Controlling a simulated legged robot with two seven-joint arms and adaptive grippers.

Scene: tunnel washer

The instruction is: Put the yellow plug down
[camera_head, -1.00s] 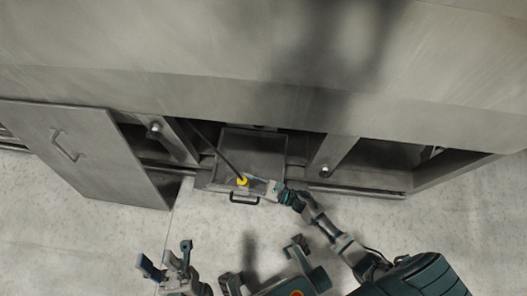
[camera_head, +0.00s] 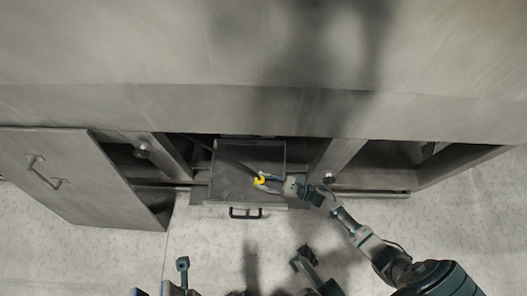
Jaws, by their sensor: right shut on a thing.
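The yellow plug (camera_head: 260,180) is in the head view, at the end of a dark cable or rod that runs up and left under the machine. My right gripper (camera_head: 268,182) reaches in from the right and is shut on the plug. It holds the plug over the front right part of the open grey drawer tray (camera_head: 230,188). I cannot tell whether the plug touches the tray.
The tray has a dark handle (camera_head: 245,213) at its front. A grey panel with a handle (camera_head: 80,180) stands at the left. The large metal machine body (camera_head: 260,70) overhangs the tray. Slanted supports stand on both sides. The pale floor in front is clear.

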